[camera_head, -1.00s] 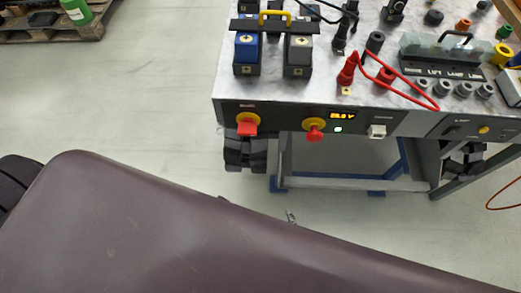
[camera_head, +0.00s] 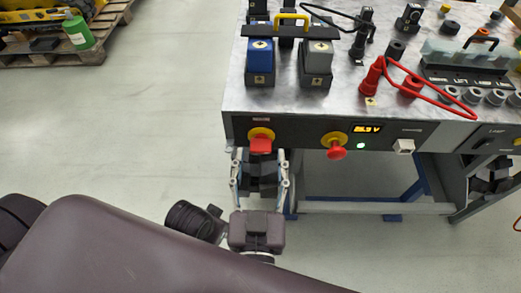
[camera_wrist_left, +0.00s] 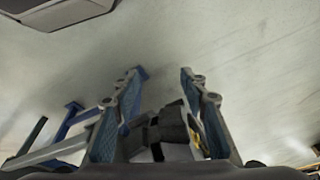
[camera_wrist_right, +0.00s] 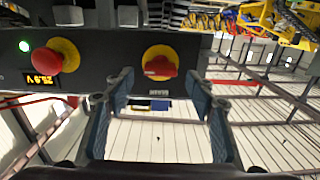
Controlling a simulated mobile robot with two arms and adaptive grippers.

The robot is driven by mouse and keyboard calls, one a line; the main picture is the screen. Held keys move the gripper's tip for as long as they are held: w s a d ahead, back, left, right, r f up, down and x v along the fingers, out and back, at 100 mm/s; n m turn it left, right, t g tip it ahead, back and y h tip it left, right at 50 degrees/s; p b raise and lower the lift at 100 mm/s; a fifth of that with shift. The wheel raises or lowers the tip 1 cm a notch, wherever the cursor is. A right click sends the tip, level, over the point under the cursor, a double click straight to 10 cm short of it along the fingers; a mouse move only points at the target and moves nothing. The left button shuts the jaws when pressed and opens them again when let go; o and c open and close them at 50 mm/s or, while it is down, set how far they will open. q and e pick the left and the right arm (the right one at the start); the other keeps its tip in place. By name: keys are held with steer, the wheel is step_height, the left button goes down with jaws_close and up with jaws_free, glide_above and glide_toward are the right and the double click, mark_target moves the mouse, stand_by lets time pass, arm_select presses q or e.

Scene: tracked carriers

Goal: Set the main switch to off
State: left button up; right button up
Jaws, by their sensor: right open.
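The main switch (camera_head: 261,143) is a red handle on a round yellow plate, at the left end of the dark front panel. In the right wrist view the switch (camera_wrist_right: 160,66) shows its red handle lying roughly crosswise. My right gripper (camera_head: 261,166) is open just in front of and below the switch, its fingers pointing at the panel. In the right wrist view the open fingertips (camera_wrist_right: 159,84) stand either side of the switch, with no visible contact. My left gripper (camera_wrist_left: 161,73) is open in the left wrist view, with a dark grey block showing between its fingers; it is outside the head view.
A red mushroom button (camera_head: 336,149) on yellow sits right of the switch, near a lit display (camera_head: 367,128) and green lamp (camera_head: 361,145). Blue (camera_head: 260,62) and grey (camera_head: 317,62) blocks stand on the bench top (camera_head: 240,97). A red cable (camera_head: 430,87) hangs across it.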

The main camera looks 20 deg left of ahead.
steer(key=shift+x, duration=1)
arm_select(q)
steer(key=shift+f, duration=0.9)
arm_select(e)
steer(key=c, duration=1.2)
arm_select(q)
steer(key=shift+w, duration=0.1)
arm_select(e)
steer(key=shift+o, duration=0.2)
